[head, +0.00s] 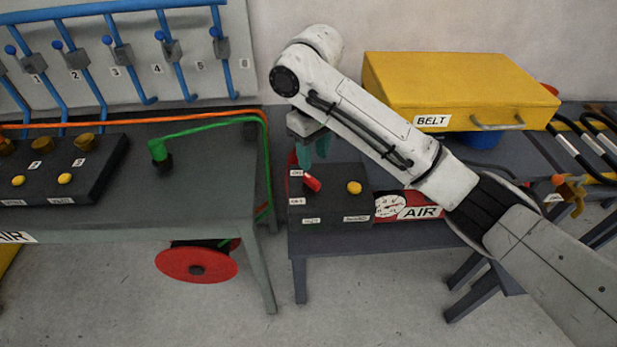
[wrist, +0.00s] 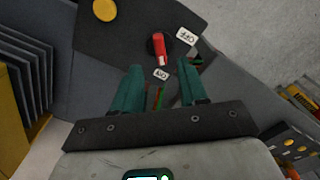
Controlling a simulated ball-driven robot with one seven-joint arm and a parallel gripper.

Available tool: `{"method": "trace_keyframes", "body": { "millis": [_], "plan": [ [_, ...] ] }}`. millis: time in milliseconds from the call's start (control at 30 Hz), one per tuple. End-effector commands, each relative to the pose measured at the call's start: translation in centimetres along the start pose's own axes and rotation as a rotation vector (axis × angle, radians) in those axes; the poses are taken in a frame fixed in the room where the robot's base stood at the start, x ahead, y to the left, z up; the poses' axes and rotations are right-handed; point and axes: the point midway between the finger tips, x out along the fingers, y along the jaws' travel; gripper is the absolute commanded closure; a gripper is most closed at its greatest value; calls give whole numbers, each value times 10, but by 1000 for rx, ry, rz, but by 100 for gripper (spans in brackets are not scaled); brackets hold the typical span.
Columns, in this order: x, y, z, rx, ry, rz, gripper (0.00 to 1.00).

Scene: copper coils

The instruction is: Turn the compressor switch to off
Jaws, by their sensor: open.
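The compressor switch is a red handle (head: 312,183) on a dark control box (head: 340,212); the handle also shows in the wrist view (wrist: 160,48). In the wrist view its pale tip points toward the ON label (wrist: 161,74), and the OFF label (wrist: 186,36) sits to its right. My gripper (head: 313,152) is above the back of the box, with its green fingers pointing down. In the wrist view my gripper (wrist: 160,75) is open, and its fingertips are short of the handle, one to each side. Nothing is between the fingers.
A yellow button (head: 354,188) is right of the switch on the box. A red unit marked AIR (head: 420,212) is behind the box at right. A yellow BELT case (head: 455,90) stands at the back. A table (head: 215,200) with green and orange hoses is at left.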

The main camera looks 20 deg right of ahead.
Motion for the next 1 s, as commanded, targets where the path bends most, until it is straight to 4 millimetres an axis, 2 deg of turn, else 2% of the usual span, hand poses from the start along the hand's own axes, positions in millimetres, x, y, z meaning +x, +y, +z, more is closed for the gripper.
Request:
{"method": "trace_keyframes", "body": {
  "millis": [33,200,400,533,833,1000],
  "plan": [
    [16,-2,0,0,-2,-4,57],
    [45,-1,0,0,-1,-3,57],
    [65,0,0,1,0,0,57],
    [72,0,0,0,1,1,57],
    [74,0,0,0,2,1,57],
    [74,0,0,0,2,1,74]
  ]
}}
